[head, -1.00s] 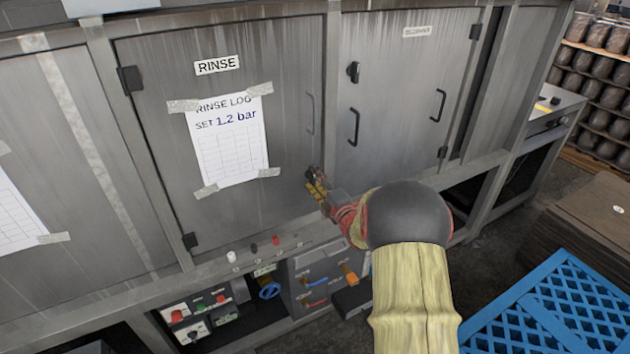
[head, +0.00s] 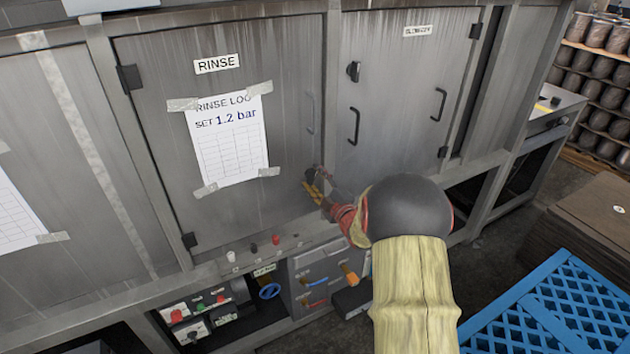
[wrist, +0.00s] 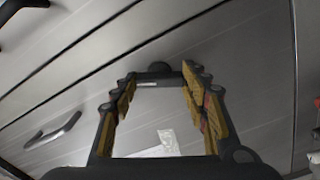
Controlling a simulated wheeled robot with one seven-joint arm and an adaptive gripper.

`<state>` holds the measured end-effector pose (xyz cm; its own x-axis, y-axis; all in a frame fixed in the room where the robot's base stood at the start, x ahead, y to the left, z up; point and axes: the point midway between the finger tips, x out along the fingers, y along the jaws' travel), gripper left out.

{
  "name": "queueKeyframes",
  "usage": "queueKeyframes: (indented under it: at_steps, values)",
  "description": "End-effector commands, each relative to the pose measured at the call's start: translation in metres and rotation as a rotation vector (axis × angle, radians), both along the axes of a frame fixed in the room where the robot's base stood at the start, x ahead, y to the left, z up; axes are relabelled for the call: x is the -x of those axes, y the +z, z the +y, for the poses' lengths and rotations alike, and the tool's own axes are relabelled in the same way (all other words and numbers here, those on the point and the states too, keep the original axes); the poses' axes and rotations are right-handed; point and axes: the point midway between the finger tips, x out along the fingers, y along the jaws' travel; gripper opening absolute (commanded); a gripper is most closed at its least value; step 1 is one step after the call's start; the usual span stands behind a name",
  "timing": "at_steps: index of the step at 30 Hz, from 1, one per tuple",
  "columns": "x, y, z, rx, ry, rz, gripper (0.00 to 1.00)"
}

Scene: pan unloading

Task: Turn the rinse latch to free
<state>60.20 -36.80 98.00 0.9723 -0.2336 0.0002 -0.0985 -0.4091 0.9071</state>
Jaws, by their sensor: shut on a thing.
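The grey RINSE door (head: 285,130) is closed in the head view, with its label at the top. The rinse latch is a small dark piece at the door's lower right edge, mostly hidden by my gripper in the head view. In the wrist view the dark latch (wrist: 160,71) sits between my fingertips. My gripper (head: 315,184), with yellow finger pads, is shut on it, and its fingers also show in the wrist view (wrist: 158,80). Which way the latch points is hard to tell.
The neighbouring door has a black latch (head: 353,71) and a black handle (head: 354,126). A paper log (head: 228,140) is taped to the RINSE door. Knobs and a blue ring (head: 270,291) lie below. A blue crate (head: 570,305) stands at the right.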

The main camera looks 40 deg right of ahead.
Motion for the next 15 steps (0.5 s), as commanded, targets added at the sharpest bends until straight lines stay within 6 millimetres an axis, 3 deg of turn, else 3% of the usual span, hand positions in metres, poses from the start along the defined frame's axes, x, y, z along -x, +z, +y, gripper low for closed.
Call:
queueKeyframes:
  at_steps: [15]
  values:
    - [0.0004,-0.0009,0.0001,-0.48,-0.002,-0.112,0.2]
